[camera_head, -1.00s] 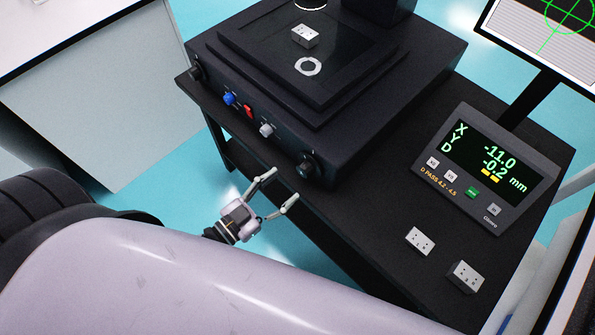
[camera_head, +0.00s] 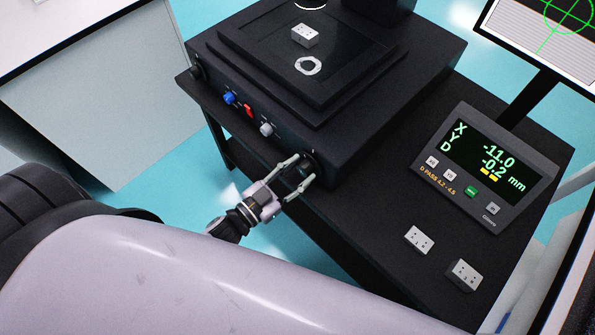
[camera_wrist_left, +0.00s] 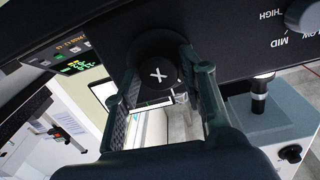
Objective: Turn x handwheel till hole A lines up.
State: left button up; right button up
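The x handwheel (camera_head: 309,162) is a black knob at the front right corner of the dark tester; in the left wrist view its face (camera_wrist_left: 158,75) bears a white X. My left gripper (camera_head: 304,171) is at it, fingers apart. In the left wrist view the fingers (camera_wrist_left: 163,80) stand on either side of the knob; I cannot tell whether they touch it. The readout (camera_head: 490,165) shows X -11.0, Y -0.2 mm and yellow dashes for D. A white block with holes (camera_head: 305,36) sits on the stage (camera_head: 265,55). My right gripper is out of view.
Blue (camera_head: 229,98), red (camera_head: 248,111) and grey (camera_head: 267,129) controls line the tester's front. Two white blocks (camera_head: 419,240) (camera_head: 464,275) lie on the black table (camera_head: 375,220). A monitor (camera_head: 555,30) shows a green circle and crosshair.

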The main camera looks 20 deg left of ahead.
pick_arm(q)
jog(key=c, duration=0.7)
jog(key=shift+r+m+p, duration=0.1)
jog(key=shift+m+p, duration=0.4)
jog(key=shift+m, duration=0.4)
jog(key=m, duration=0.3)
jog(key=shift+m, duration=0.3)
jog(key=o, duration=1.1)
jog(key=shift+o, duration=0.2)
jog(key=shift+s, duration=0.1)
jog(key=v, duration=1.2)
